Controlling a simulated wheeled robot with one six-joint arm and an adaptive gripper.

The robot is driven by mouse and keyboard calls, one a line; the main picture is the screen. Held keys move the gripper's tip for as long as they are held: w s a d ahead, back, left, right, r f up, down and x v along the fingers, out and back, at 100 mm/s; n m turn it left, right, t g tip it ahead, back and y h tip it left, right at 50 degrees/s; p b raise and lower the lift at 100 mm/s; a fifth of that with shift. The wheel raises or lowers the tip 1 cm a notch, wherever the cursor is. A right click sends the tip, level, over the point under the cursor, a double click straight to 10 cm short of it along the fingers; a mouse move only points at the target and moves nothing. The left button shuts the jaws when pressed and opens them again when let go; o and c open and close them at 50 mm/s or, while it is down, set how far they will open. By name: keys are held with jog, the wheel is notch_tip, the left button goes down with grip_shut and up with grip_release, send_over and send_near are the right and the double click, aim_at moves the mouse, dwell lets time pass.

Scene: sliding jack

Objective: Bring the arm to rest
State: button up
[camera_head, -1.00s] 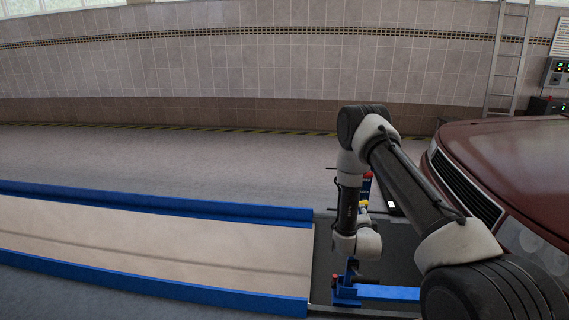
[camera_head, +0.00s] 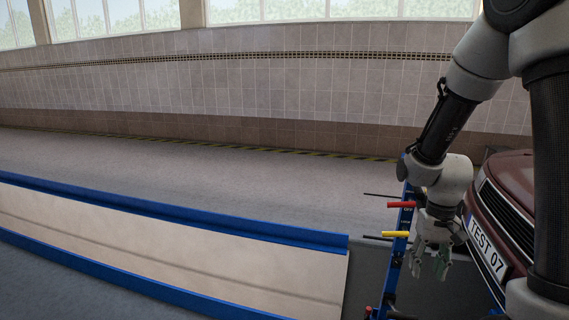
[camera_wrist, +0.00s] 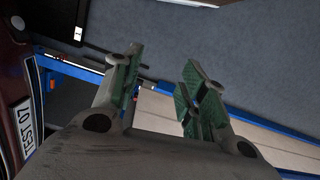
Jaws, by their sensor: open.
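My gripper (camera_head: 431,262) is open and empty in the head view. It hangs fingers down beside the blue post (camera_head: 401,240) of the jack, in front of the dark red car. The post carries a red handle (camera_head: 401,205) and a yellow handle (camera_head: 396,234), just left of the gripper. I cannot tell whether the gripper touches the post. My arm rises from the gripper to the top right of the head view.
The dark red car (camera_head: 515,187) with its TEST 07 plate (camera_head: 488,248) stands close to the right. A ramp with blue rails (camera_head: 180,218) runs across the left. The grey floor (camera_head: 220,165) behind the ramp is clear up to the tiled wall.

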jog(key=s+r+n+t, duration=0.1)
jog(key=s+r+t, duration=0.2)
jog(key=s+r, duration=0.3)
jog(key=s+d+r+n+t, duration=0.1)
jog(key=s+r, duration=0.6)
jog(key=r, duration=0.8)
jog(key=shift+s+d+r+t+h, duration=0.2)
jog(key=shift+r+t+h, duration=0.15)
jog(key=shift+t, duration=0.55)
